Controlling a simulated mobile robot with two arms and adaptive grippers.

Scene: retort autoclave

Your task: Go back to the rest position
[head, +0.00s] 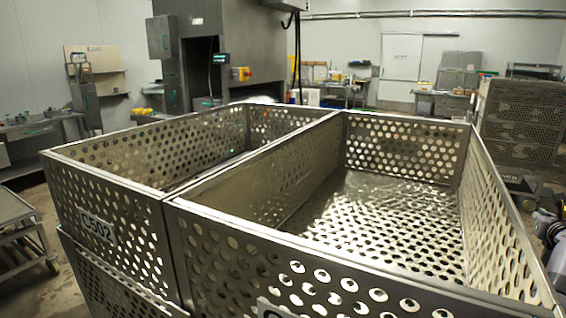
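Two perforated metal baskets stand side by side in front of me. The left basket (108,190) carries a label reading C502, and the part of its floor I can see looks empty. The right basket (403,148) is open at the top, and its perforated floor shows bare. A dark and grey mechanical part, apparently the end of my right arm, shows at the right edge, outside the right basket's wall. It is cut off by the frame, and its fingers cannot be made out. My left gripper is not in view.
Another perforated basket stack (520,122) stands at the back right. A metal cart (18,222) is at the left edge. A large grey machine (192,50) with a small screen stands behind the baskets. Benches line the walls. Some bare floor shows at the lower left.

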